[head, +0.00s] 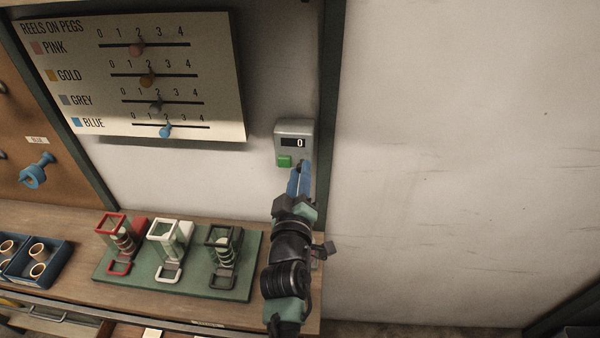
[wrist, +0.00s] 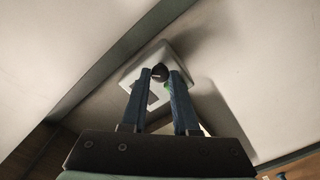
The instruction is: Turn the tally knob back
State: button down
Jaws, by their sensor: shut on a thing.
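The tally counter is a grey box (head: 295,127) on the wall in the head view, with a dark display (head: 293,143) reading 0 and a green button (head: 284,161) at its lower left. My gripper (head: 301,172) reaches up to the box's lower right, and its blue fingers cover that part. In the wrist view the dark round knob (wrist: 159,70) sits between the fingertips of my gripper (wrist: 160,78), which is shut on it. The pale counter box (wrist: 150,58) lies behind the knob. The knob itself is hidden in the head view.
A board (head: 225,75) with sliders for pink, gold, grey and blue hangs left of the counter. Below, a green tray (head: 185,284) holds red, white and dark dispensers on the wooden bench (head: 70,218). The wall to the right is bare.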

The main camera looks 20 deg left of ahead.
jog(key=shift+f+n+p, duration=0.1)
jog(key=shift+n+p, duration=0.6)
jog(key=shift+n, duration=3.6)
jog(key=c, duration=0.7)
grip_release()
jog(key=p+v, duration=0.3)
jog(key=v, duration=1)
